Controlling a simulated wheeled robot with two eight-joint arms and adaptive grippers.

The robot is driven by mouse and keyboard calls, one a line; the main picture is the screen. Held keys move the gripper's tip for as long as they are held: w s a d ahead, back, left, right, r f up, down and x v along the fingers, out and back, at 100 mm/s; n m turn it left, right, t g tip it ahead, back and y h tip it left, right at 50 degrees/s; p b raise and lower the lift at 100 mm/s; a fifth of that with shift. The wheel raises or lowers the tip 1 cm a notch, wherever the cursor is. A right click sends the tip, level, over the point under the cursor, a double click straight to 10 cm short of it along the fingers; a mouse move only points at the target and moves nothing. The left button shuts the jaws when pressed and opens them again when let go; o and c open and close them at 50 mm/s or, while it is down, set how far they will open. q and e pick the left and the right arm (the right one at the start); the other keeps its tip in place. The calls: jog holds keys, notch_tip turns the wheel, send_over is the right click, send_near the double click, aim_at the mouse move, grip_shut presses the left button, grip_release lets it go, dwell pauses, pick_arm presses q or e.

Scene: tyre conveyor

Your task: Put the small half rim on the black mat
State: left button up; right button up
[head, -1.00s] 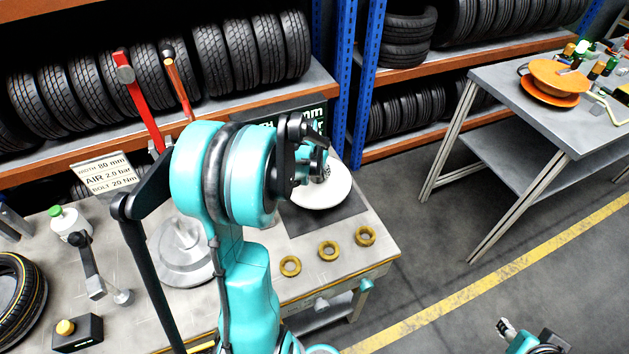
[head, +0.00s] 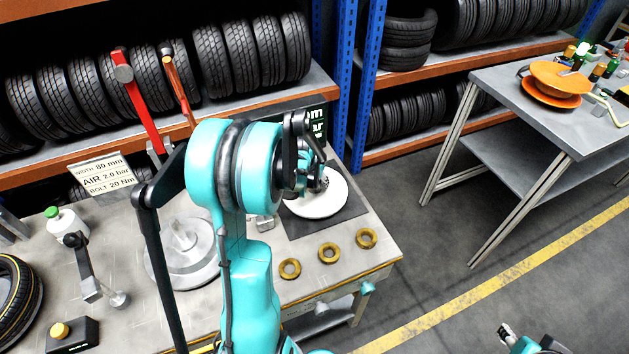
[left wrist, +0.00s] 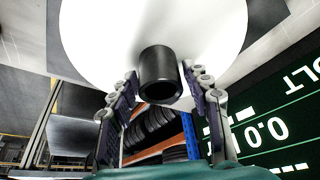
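The small half rim, a white disc (head: 318,205) with a dark central hub, is over the black mat (head: 297,227) and appears to lie flat on it. My left gripper (head: 317,180) is at the hub, partly hidden by my own wrist. In the left wrist view, the white disc (left wrist: 95,35) fills the top and its black hub tube (left wrist: 158,75) points between the fingers of my left gripper (left wrist: 161,78). The fingers stand on either side of the tube with narrow gaps, so they look open. My right gripper (head: 506,333) is low at the right, its fingertips unclear.
Several brass rings (head: 328,253) lie along the bench's front edge. A grey round base (head: 180,262) stands left of my arm. A dark screen (head: 314,125) stands behind the mat. Another table (head: 560,130) holds orange rims (head: 560,76). The floor between is clear.

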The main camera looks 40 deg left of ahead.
pick_arm(q)
jog(key=shift+r, duration=0.15)
jog(key=shift+s+r, duration=0.1)
jog(key=shift+r, duration=0.2)
jog(key=p+v, duration=0.4)
jog(key=v, duration=0.7)
jog(key=s+d+r+m+t, duration=0.1)
jog(key=s+d+r, duration=0.2)
jog(key=d, duration=0.9)
jog(key=s+d+r+m+t+h, duration=0.1)
jog(key=s+d+r+m, duration=0.1)
jog(key=s+d, duration=0.5)
jog(key=d, duration=0.6)
jog(key=shift+s+r+m+t, duration=0.25)
jog(key=shift+r+m+t, duration=0.05)
jog(key=shift+r+t, duration=0.1)
